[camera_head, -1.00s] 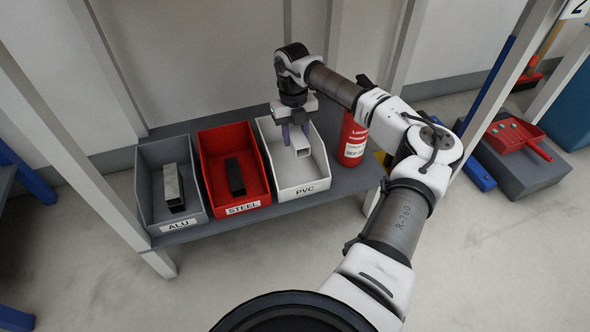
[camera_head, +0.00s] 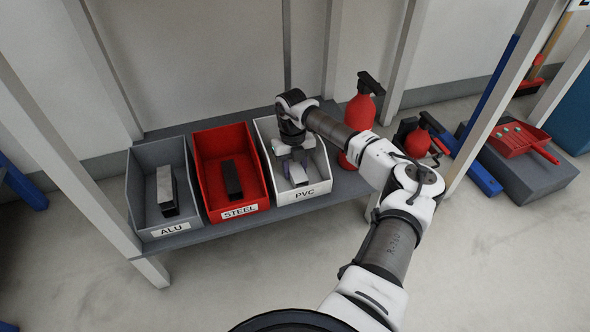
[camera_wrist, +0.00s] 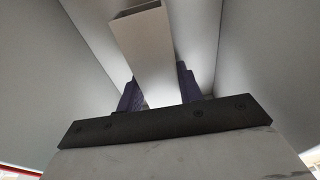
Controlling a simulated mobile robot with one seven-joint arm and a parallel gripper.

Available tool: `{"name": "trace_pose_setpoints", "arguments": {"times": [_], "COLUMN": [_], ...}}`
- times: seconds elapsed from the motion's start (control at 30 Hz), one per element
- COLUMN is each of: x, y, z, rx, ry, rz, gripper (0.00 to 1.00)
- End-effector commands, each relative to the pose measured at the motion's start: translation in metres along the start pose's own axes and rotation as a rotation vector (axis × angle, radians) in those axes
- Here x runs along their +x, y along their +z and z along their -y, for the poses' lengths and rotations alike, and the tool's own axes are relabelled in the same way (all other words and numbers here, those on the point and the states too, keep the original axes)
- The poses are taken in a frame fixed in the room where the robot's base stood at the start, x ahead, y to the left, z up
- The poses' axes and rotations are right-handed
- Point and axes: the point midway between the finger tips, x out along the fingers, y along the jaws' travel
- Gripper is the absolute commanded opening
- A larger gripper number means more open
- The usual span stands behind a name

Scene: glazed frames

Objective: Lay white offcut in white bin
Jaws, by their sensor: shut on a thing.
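The white offcut (camera_head: 298,175) is a short white square tube. In the wrist view the offcut (camera_wrist: 144,40) stands out from between the purple fingers, its hollow end away from my gripper. My gripper (camera_head: 293,168) is shut on it, reaching down inside the white bin. The white bin (camera_head: 322,163), labelled PVC, is the right one of three bins on a low grey shelf. Its pale walls (camera_wrist: 245,60) surround the fingers in the wrist view. I cannot tell whether the offcut touches the bin floor.
The red STEEL bin (camera_head: 208,150) stands just left, holding a dark piece. The grey ALU bin (camera_head: 140,185) further left holds a grey piece. A red bottle (camera_head: 358,125) stands close right of the white bin. Shelf posts (camera_head: 96,150) flank the bins.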

Motion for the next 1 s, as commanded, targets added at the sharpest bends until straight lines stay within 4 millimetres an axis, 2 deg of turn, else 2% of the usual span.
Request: {"name": "trace_pose_setpoints", "arguments": {"times": [0.6,0.63,0.77,1.0], "x": [0.012,0.012,0.013,0.015], "y": [0.002,0.002,0.002,0.001], "z": [0.0,0.0,0.0,-0.002], "rx": [0.001,0.001,0.0,-0.003], "ry": [0.0,0.0,0.0,0.002], "rz": [0.0,0.0,-0.001,-0.004], "gripper": [0.13,0.4,0.57,0.58]}}
